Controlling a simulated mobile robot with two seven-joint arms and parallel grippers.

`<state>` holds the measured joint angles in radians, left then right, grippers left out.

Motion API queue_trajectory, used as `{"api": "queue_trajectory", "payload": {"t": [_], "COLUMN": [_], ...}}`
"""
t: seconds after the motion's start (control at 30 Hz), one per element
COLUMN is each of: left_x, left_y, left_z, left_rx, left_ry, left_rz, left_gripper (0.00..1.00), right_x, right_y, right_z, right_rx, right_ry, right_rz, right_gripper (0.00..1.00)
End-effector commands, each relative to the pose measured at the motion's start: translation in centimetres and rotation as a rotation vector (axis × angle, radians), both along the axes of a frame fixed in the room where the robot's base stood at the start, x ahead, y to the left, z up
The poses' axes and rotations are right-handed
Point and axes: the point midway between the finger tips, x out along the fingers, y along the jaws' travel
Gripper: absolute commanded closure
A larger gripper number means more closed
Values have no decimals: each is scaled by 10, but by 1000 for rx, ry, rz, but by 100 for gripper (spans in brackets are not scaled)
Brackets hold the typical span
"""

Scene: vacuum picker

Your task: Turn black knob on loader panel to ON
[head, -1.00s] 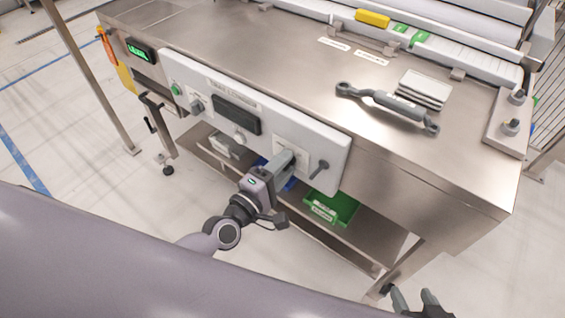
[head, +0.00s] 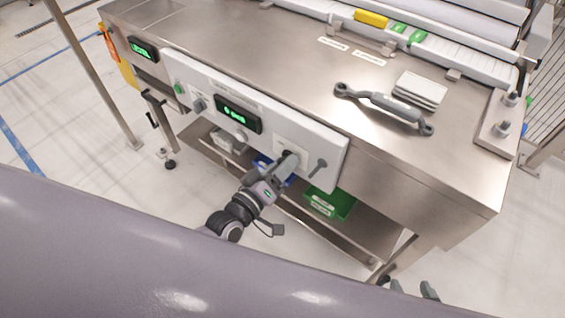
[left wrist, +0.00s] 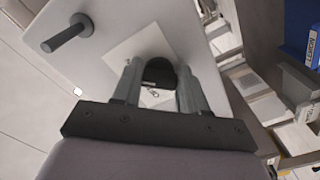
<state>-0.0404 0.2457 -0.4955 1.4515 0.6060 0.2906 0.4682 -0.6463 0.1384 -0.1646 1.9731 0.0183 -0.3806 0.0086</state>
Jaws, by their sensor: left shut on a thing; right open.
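The white loader panel (head: 318,144) is on the front of the steel table. The black knob (left wrist: 158,72) sits on a pale square plate on it. My left gripper (head: 289,160) is at the panel, shut on the knob; in the left wrist view its fingers (left wrist: 157,82) stand on either side of it. The knob is mostly hidden in the head view. The panel display (head: 238,114) is lit with green characters. My right gripper (head: 413,290) shows only as fingertips at the bottom edge, apart and empty.
A grey lever (head: 318,166) sticks out of the panel right of the knob. A green bin (head: 330,203) and a blue bin stand on the shelf below. A grey tool (head: 385,103) and white plates (head: 420,90) lie on the tabletop.

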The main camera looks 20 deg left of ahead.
Motion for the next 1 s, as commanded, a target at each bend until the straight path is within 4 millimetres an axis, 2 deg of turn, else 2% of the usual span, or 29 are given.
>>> {"api": "queue_trajectory", "payload": {"t": [0.23, 0.73, 0.77, 0.8, 0.83, 1.0], "left_x": [-1, -1, 0, 0, 0, 0], "left_y": [0, 1, 1, 1, 1, 1], "left_z": [-1, -1, -1, -1, -1, -1], "left_rx": [68, 84, 84, 84, 84, 82], "left_ry": [-23, -29, -29, -29, -29, -29], "left_rz": [0, 0, 0, 0, 0, 1], "left_gripper": [88, 88, 51, 38, 32, 32], "right_x": [0, -1, -1, -1, -1, -1], "right_y": [-1, -2, -2, -2, -2, -2], "right_z": [2, 1, 1, 1, 1, 0], "right_rx": [-3, -6, -7, -7, -7, -6], "right_ry": [-3, 0, 0, 0, 1, 2], "right_rz": [0, 2, 3, 3, 3, 2], "right_gripper": [43, 43, 43, 43, 43, 43]}}
